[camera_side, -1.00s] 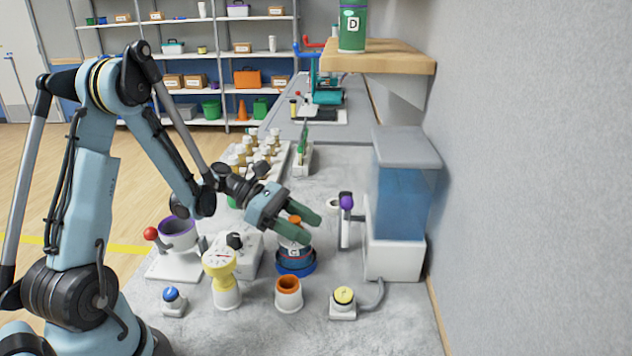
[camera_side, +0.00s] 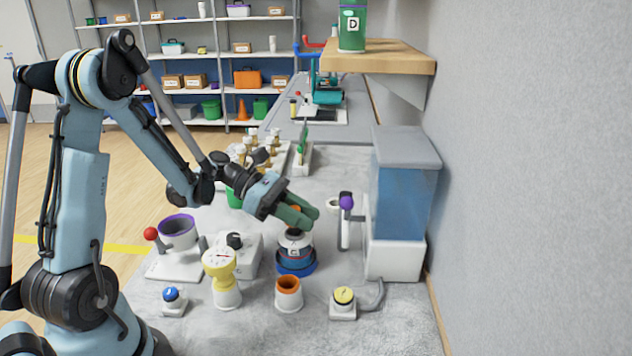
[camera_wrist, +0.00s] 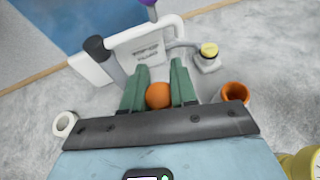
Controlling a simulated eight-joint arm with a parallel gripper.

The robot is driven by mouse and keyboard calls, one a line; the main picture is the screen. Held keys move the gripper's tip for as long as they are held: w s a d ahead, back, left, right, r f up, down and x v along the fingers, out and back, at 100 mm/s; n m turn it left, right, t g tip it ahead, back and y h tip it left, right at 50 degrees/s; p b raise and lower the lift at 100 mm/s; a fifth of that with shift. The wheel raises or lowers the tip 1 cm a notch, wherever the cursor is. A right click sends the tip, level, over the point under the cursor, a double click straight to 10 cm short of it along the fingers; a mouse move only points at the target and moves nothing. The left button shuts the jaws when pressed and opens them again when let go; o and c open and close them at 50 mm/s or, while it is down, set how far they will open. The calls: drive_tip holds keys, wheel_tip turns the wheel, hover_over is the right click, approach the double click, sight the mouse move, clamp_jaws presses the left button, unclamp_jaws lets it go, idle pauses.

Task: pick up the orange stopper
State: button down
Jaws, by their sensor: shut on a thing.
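The orange stopper (camera_wrist: 158,95) is between the two green fingers of my gripper (camera_wrist: 160,75) in the wrist view. My gripper is shut on it. In the side view my gripper (camera_side: 308,216) is just above a blue jar (camera_side: 294,256) with a label and a pale top, standing in a blue ring base. Only a sliver of orange shows behind the fingers there. Whether the stopper is fully clear of the jar is hard to tell, as the fingers cover the gap.
An orange-lined cup (camera_side: 288,292) and a yellow-knobbed device (camera_side: 343,302) stand in front. A yellow gauge (camera_side: 219,263) and a purple-rimmed bowl (camera_side: 178,234) are left. A blue tank (camera_side: 403,205) and a purple-topped lever (camera_side: 346,203) are right. A wooden shelf (camera_side: 380,58) overhangs behind.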

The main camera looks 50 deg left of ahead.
drive_tip(key=s+d+r, duration=0.5)
drive_tip(key=d+r, duration=0.3)
drive_tip(key=d, duration=0.2)
drive_tip(key=w+a+r+n+t+y, duration=0.3)
drive_tip(key=r+n+y, duration=0.1)
drive_tip(key=r, duration=0.2)
drive_tip(key=w+a+r+n+t+y, duration=0.3)
drive_tip(key=r+n, duration=0.1)
drive_tip(key=r, duration=0.1)
drive_tip(key=s+d+f+m+g+h, duration=0.6)
drive_tip(key=f+m+h, duration=0.1)
drive_tip(key=f, duration=0.3)
drive_tip(key=shift+d+f+m, duration=0.2)
drive_tip(key=shift+d+m, duration=0.05)
drive_tip(key=shift+m, duration=0.25)
drive_tip(key=w+a+f, duration=0.1)
drive_tip(key=a+f, duration=0.1)
drive_tip(key=a, duration=0.1)
drive_tip(key=w+a+f, duration=0.2)
drive_tip(key=a, duration=0.2)
drive_tip(key=w+a+f, duration=0.2)
drive_tip(key=a+f, duration=0.1)
drive_tip(key=shift+a, duration=0.2)
drive_tip(key=shift+f, duration=1.8)
drive_tip(key=shift+f, duration=0.15)
